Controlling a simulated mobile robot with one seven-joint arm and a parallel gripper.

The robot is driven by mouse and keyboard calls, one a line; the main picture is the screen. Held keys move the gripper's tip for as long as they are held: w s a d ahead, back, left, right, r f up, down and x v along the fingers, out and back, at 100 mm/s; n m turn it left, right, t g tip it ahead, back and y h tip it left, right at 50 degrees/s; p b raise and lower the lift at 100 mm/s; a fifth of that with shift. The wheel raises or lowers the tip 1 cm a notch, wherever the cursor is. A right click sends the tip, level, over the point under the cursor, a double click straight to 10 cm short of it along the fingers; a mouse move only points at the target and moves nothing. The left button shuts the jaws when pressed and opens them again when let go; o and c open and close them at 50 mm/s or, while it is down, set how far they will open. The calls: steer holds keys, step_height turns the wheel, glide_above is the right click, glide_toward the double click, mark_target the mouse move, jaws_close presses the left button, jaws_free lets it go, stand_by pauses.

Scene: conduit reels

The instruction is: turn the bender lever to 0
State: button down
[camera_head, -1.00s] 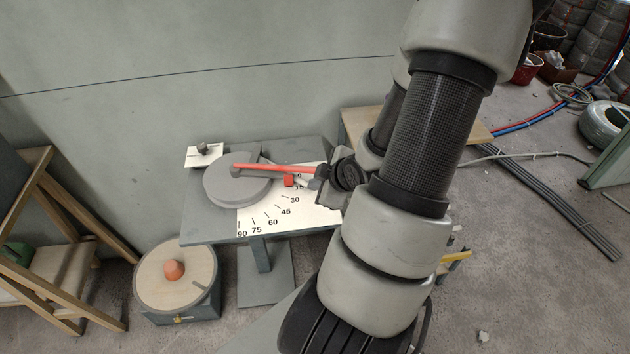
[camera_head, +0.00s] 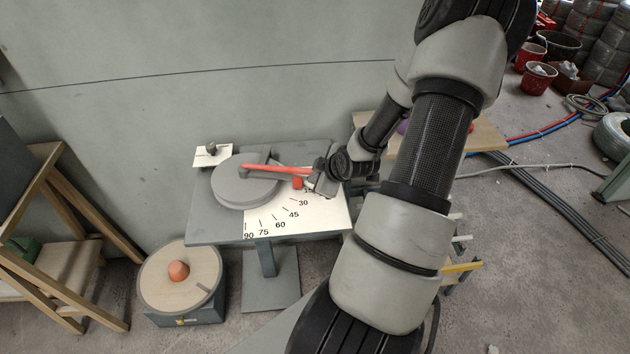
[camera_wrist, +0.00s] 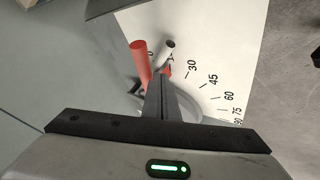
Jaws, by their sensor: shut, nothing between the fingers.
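The bender lever (camera_head: 278,169) is a red bar running right from the hub of a round grey bender head (camera_head: 232,190) on a grey table. It lies at the low end of the white angle scale (camera_head: 320,220), past the 15 mark; the exact reading is hidden by my gripper. In the wrist view the red lever (camera_wrist: 139,58) stands just left of a 0 mark. My gripper (camera_head: 318,181) is at the lever's outer end. Its shut, empty fingers (camera_wrist: 160,90) are beside the lever in the wrist view; I cannot tell whether they touch.
A small red piece (camera_head: 297,183) sits just below the lever, near a grey tube end (camera_wrist: 168,46). A round drum with an orange knob (camera_head: 179,271) stands left of the table. A wooden frame (camera_head: 90,220) is at far left. The wall is close behind the table.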

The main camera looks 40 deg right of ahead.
steer(key=w+d+p, duration=0.2)
steer(key=w+d, duration=0.2)
steer(key=shift+d+r, duration=0.15)
steer(key=shift+d, duration=0.25)
steer(key=shift+w, duration=0.1)
